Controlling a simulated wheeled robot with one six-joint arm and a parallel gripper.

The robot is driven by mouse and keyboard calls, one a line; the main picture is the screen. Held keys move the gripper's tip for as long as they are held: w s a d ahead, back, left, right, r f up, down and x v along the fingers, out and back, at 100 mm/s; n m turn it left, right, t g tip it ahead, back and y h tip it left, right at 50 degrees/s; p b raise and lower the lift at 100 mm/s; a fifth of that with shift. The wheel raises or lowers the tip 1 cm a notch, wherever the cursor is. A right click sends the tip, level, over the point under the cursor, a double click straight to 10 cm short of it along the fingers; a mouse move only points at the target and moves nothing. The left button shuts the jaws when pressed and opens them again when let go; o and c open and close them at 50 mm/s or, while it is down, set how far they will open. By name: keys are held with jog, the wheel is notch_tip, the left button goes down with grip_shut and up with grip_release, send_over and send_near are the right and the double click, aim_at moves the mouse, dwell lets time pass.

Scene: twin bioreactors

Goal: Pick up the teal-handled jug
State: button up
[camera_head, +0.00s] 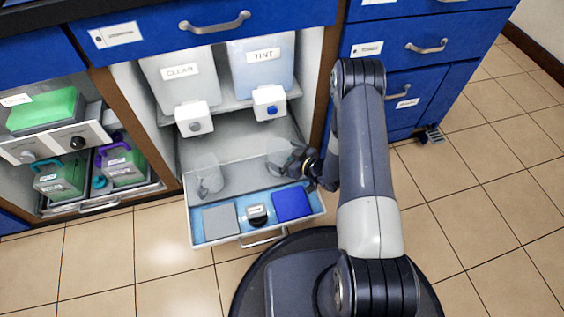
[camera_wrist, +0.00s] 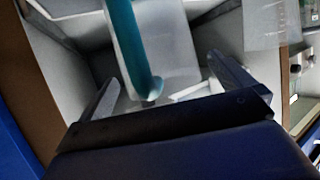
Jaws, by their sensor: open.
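In the wrist view, a teal handle (camera_wrist: 130,45) on a pale, clear-looking body (camera_wrist: 170,50) stands between my spread fingers, left of their middle. My gripper (camera_wrist: 160,80) is open, and I see no finger closed on the handle. In the head view, my gripper (camera_head: 288,162) is over the back right of the pulled-out drawer (camera_head: 235,180); it hides much of what is there, and the teal handle cannot be made out. A clear jug (camera_head: 208,181) is at the drawer's left. A green container with a teal handle (camera_head: 46,163) sits in the left cabinet bay.
The drawer's front holds a grey pad (camera_head: 220,219), a small black-and-white item (camera_head: 257,214) and a blue pad (camera_head: 291,204). CLEAN (camera_head: 180,75) and TINT (camera_head: 262,65) tanks with taps hang above. A purple-handled green container (camera_head: 121,164) is at left. Floor to the right is free.

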jog(key=shift+c, duration=0.4)
jog(key=c, duration=1.2)
